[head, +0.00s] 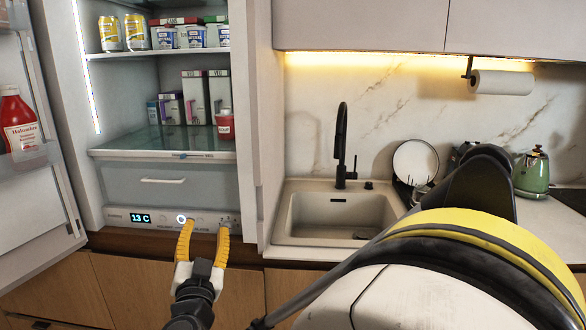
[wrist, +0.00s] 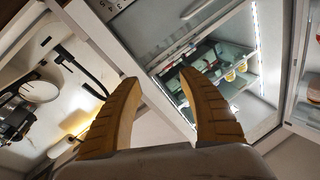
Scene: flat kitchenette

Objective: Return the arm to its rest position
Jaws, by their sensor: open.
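My gripper (head: 205,238) has two yellow fingers on a white and black wrist. In the head view it is at lower centre-left, in front of the fridge's bottom control panel. The fingers are apart, with nothing between them. In the wrist view the gripper (wrist: 160,88) also shows open and empty, with the fridge interior beyond it to the right. A large white, yellow and black link of my arm fills the lower right of the head view and hides part of the counter.
The open fridge (head: 165,215) holds cans, cartons and boxes. Its door (head: 30,215) stands open at left with a ketchup bottle (head: 18,122). A sink (head: 335,212) with a black faucet (head: 341,145) is right of the fridge. A green kettle (head: 531,172) stands far right.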

